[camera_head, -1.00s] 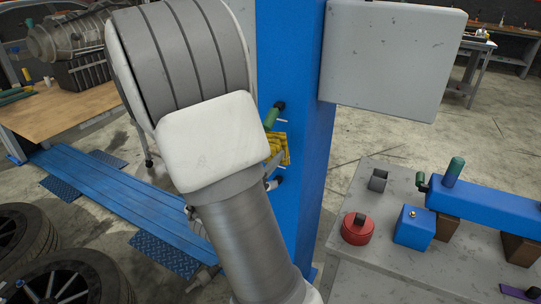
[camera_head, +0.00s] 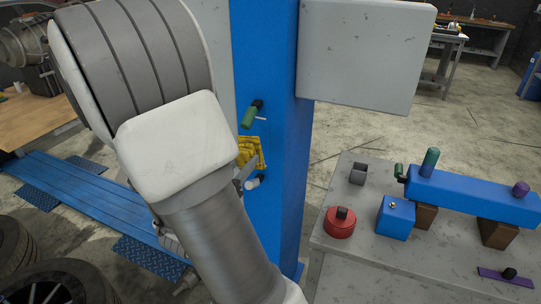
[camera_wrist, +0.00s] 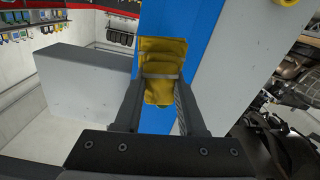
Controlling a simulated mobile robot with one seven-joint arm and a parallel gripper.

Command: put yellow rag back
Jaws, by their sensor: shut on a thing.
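The yellow rag (camera_head: 249,150) shows in the head view against the left side of the blue post (camera_head: 283,160), between a green-handled peg (camera_head: 251,113) above and a pale-tipped peg (camera_head: 252,183) below. It also shows in the wrist view, where the rag (camera_wrist: 161,58) lies folded in front of the blue post face (camera_wrist: 160,18). My gripper (camera_wrist: 161,78) is shut on the rag, one finger on each side and a thin grey band across it. In the head view my arm hides most of the gripper. I cannot tell whether the rag touches the post.
A grey box (camera_head: 366,52) sticks out from the post at the upper right. A grey table (camera_head: 345,250) at the right bears a red round part (camera_head: 340,223), a blue block (camera_head: 396,217) and a long blue beam (camera_head: 470,195). Tyres (camera_head: 60,285) lie at the lower left.

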